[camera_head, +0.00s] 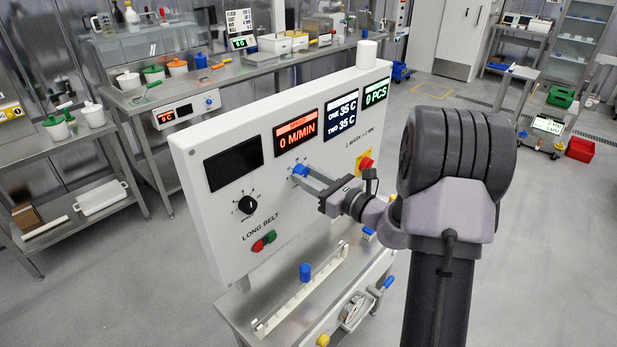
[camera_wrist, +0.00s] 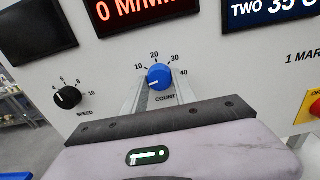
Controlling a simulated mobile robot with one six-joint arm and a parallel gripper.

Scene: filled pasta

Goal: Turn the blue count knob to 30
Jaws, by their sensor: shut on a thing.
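The blue count knob (camera_wrist: 160,77) sits on the white panel under a scale marked 10, 20, 30 and 40. Its small white pointer mark seems to face the lower left, below the 10; the mark is small and hard to read. The knob also shows in the head view (camera_head: 299,170). My gripper (camera_head: 305,174) reaches in from the right with its fingers at the panel, shut on the knob. In the wrist view its fingers (camera_wrist: 150,92) lie on either side of the knob, their bases hidden behind the gripper body.
A black speed knob (camera_wrist: 67,97) is left of the count knob. A red-and-yellow switch (camera_head: 365,162) is to the right. Green and red buttons (camera_head: 264,241) sit lower on the panel. Displays read 0 M/MIN (camera_head: 296,136) and 0 PCS (camera_head: 376,92).

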